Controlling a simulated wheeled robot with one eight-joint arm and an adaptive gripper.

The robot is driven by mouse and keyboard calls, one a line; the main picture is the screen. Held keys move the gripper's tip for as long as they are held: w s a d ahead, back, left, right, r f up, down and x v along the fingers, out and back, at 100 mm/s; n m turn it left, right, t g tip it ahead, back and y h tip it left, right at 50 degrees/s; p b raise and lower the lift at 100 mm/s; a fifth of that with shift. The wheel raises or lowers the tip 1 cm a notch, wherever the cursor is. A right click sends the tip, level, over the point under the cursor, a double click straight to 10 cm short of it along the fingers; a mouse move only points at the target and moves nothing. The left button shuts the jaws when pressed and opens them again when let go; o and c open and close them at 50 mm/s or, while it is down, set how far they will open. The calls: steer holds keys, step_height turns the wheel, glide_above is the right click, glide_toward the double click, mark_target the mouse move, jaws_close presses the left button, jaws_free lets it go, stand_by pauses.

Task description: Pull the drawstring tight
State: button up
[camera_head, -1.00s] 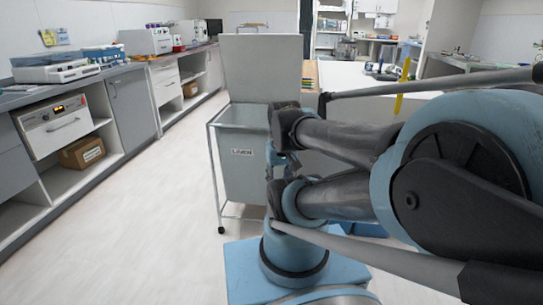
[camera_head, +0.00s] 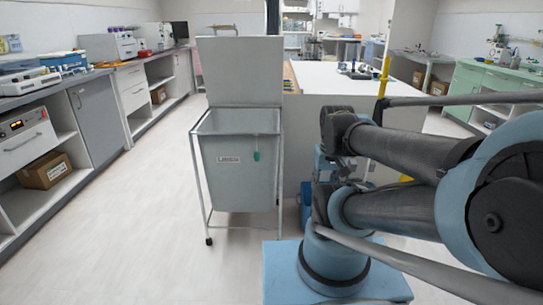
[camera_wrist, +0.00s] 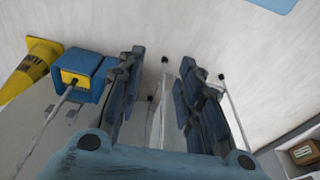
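A grey linen hamper bag (camera_head: 235,180) hangs in a wheeled metal frame, with its lid (camera_head: 241,72) raised. Thin frame legs with dark casters (camera_wrist: 164,60) show beyond the fingers. The toggle is not visible in the wrist view. In the head view my arm is right of the hamper, and the fingertips cannot be made out.
A white-topped counter (camera_head: 340,82) stands behind and right of the hamper. Cabinets (camera_head: 95,110) line the left wall, and green cabinets (camera_head: 475,85) stand at far right. Floor left of the hamper is clear.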

steer(key=shift+d, duration=0.3)
steer(key=shift+o, duration=0.3)
steer(key=shift+o, duration=1.2)
steer(key=shift+s+r, duration=0.15)
steer(key=shift+s, duration=0.05)
steer(key=w+a+r, duration=0.3)
steer(key=w+r, duration=0.2)
steer(key=w, duration=0.4)
steer(key=n+t, duration=0.1)
steer(key=t, duration=0.1)
glide_above(257, 153)
steer(key=s, duration=0.6)
steer(key=x, duration=1.7)
steer(key=shift+w+a, duration=0.1)
steer(key=shift+w, duration=0.2)
